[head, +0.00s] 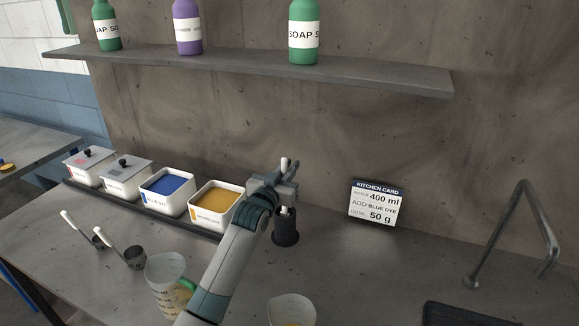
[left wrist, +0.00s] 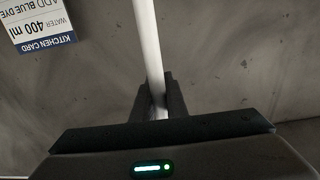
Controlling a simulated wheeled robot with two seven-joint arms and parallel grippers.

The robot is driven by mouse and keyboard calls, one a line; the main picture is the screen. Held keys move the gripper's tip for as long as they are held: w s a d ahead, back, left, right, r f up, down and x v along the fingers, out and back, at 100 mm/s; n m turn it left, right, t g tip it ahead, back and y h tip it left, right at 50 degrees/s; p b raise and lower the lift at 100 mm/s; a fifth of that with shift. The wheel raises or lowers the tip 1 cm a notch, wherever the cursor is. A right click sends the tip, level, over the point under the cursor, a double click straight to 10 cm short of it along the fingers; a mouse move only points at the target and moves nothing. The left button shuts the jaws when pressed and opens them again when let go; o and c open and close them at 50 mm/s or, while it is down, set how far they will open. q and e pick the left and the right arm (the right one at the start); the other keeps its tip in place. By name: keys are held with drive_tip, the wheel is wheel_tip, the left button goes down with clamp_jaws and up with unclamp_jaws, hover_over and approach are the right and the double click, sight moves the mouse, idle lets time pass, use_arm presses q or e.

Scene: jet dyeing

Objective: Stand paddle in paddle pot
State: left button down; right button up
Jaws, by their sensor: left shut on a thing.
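My left gripper (head: 288,170) is shut on the white shaft of the paddle, whose top (head: 284,162) shows between the fingers in the head view. In the left wrist view the paddle (left wrist: 148,45) runs as a white rod up from between the fingers (left wrist: 158,100). The dark paddle pot (head: 286,233) stands on the counter just below the gripper. A short pale piece shows between gripper and pot, in line with the paddle. The paddle's lower end is hidden, and I cannot tell how deep it reaches into the pot. My right gripper is out of view.
Open tubs of blue dye (head: 167,190) and yellow dye (head: 214,205) stand left of the pot. A measuring jug (head: 165,282), a white beaker (head: 291,310) and two scoops (head: 134,257) are nearer. A kitchen card (head: 376,204) and faucet (head: 520,215) are right; a shelf (head: 250,68) hangs above.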

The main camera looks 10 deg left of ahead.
use_arm(q)
drive_tip(key=shift+f, duration=0.4)
drive_tip(key=c, duration=1.7)
unclamp_jaws()
